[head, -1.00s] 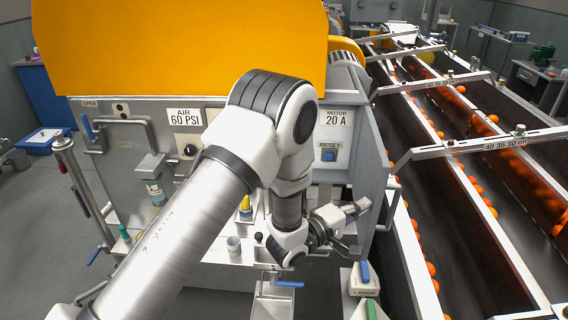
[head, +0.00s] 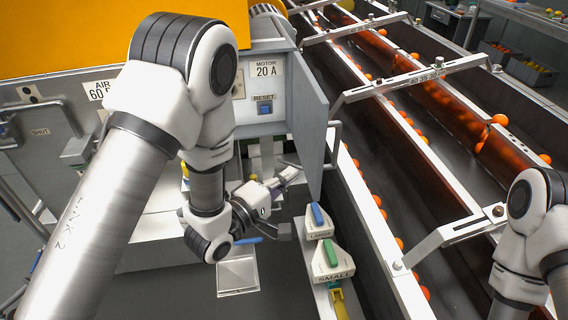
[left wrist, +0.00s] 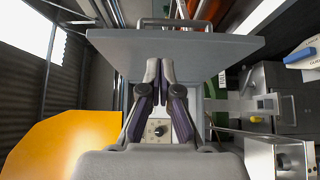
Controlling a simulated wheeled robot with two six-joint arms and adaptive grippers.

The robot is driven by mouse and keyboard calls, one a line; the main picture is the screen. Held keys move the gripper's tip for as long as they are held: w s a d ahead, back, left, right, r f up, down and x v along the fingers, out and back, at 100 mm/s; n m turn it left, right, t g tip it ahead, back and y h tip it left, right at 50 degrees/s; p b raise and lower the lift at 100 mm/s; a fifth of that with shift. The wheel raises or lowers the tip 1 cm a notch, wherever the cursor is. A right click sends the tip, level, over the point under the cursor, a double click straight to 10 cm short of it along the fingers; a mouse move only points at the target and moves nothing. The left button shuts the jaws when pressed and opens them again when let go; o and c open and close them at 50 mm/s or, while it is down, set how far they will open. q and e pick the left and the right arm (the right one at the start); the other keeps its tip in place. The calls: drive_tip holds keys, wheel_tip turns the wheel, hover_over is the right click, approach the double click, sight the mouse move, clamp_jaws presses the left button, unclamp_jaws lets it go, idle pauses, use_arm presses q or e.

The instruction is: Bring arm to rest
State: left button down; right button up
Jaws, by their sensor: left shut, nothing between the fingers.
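My left arm comes in from the left in front of the machine, bent at the elbow. My left gripper (head: 290,176) is shut and empty, by the lower part of the open grey door (head: 309,115) of the motor box. In the left wrist view my left gripper's fingers (left wrist: 161,68) come together at the tips, with the grey door (left wrist: 220,47) across the top and a dark knob (left wrist: 159,130) on a pale panel beyond. I cannot tell whether the fingers touch the door. Part of my right arm shows at the right edge; its gripper is out of view.
The motor box has a blue reset switch (head: 264,107). Below the door stand a blue-topped block marked LARGE (head: 318,228) and a green-topped block marked SMALL (head: 331,262). A conveyor (head: 405,190) with oranges runs along the right. The yellow hood (head: 90,35) is behind my arm.

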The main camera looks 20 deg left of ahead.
use_arm(q)
drive_tip(key=s+a+f+g+y, duration=0.25)
drive_tip(key=s+f, duration=0.25)
drive_tip(key=f, duration=0.3)
drive_tip(key=s+a+f+m+g+y, duration=0.1)
drive_tip(key=s+a+f+g, duration=0.25)
drive_tip(key=f, duration=0.55)
drive_tip(key=s+a+f+g+y, duration=0.2)
drive_tip(key=s+f, duration=0.4)
drive_tip(key=f, duration=0.2)
drive_tip(key=s+a+f+m+g+y, duration=0.1)
drive_tip(key=s+a+f+m+g, duration=0.1)
drive_tip(key=s, duration=0.5)
drive_tip(key=s+a+f+m+g+y, duration=0.1)
drive_tip(key=s+a+f+m+g, duration=0.1)
drive_tip(key=s+m+g, duration=0.4)
drive_tip(key=s+f+m, duration=0.1)
drive_tip(key=s+m, duration=0.1)
drive_tip(key=m, duration=0.1)
drive_tip(key=shift+f, duration=0.4)
